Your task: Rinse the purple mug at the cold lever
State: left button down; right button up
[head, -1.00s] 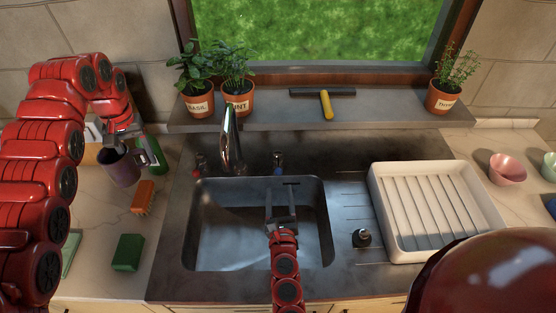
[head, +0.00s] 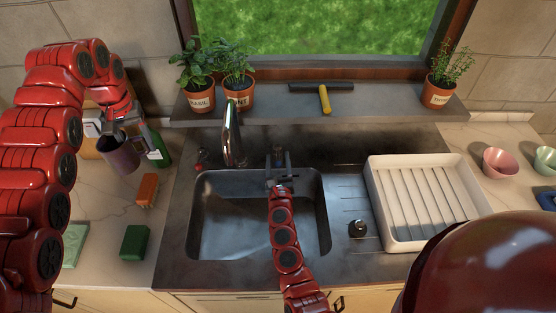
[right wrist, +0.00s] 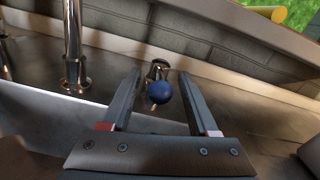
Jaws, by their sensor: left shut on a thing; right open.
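The purple mug (head: 119,156) is in my left gripper (head: 128,140), held over the left counter. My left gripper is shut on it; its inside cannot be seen. My right gripper (head: 279,163) is open at the back of the sink. The cold lever, with a blue ball end (right wrist: 159,92), sits between the right fingers (right wrist: 163,100) in the right wrist view, a little beyond them. In the head view the lever is mostly hidden behind that gripper. The chrome faucet (head: 230,132) stands left of the lever, and a red-marked lever (head: 201,158) stands farther left.
The sink basin (head: 222,225) is empty. A white drying rack (head: 380,205) and a small black stopper (head: 358,229) lie to its right. An orange brush (head: 147,190) and green sponge (head: 134,242) lie on the left counter. Potted herbs (head: 238,92) line the sill.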

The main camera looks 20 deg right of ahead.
grip_shut()
dwell(1.3)
